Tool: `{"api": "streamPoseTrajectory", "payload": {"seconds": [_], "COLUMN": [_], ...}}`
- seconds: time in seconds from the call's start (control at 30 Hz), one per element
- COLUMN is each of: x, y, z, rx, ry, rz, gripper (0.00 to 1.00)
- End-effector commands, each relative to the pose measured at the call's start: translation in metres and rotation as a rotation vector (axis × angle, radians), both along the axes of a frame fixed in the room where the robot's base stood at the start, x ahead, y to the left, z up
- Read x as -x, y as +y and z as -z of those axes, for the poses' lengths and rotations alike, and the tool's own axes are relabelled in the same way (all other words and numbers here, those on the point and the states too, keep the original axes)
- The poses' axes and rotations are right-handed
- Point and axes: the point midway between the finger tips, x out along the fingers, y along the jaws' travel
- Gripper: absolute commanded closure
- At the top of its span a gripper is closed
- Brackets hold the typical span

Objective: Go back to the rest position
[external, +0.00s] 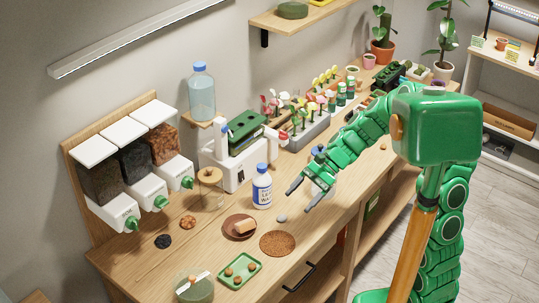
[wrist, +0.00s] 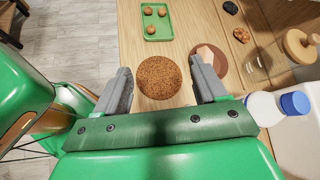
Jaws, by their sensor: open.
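My gripper (external: 305,194) is open and empty. In the external view it hangs above the wooden bench (external: 340,228), just right of a white bottle with a blue cap (external: 262,188). In the wrist view its two grey fingers (wrist: 161,86) stand wide apart. A round brown cork mat (wrist: 159,76) shows on the bench between and below them, apart from them. The mat also shows in the external view (external: 277,244). My green arm reaches in from the right.
A brown saucer with a tan block (external: 240,227), a green tray with small round things (external: 239,270) and a grey stone (external: 282,218) lie near. A jar with a wooden lid (external: 210,188), dispensers (external: 140,160) and a planter of flowers (external: 308,128) stand behind. The bench front is mostly clear.

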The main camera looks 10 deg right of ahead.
Motion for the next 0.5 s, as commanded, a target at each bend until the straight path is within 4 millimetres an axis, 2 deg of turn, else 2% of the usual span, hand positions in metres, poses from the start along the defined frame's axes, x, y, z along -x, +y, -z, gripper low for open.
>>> {"api": "streamPoseTrajectory", "payload": {"seconds": [0.2, 0.5], "x": [0.026, 0.062], "y": [-0.036, -0.091], "z": [-0.019, -0.031], "rx": [0.04, 0.125], "ry": [-0.139, -0.302], "rz": [-0.108, -0.253], "gripper": [0.29, 0.29]}}
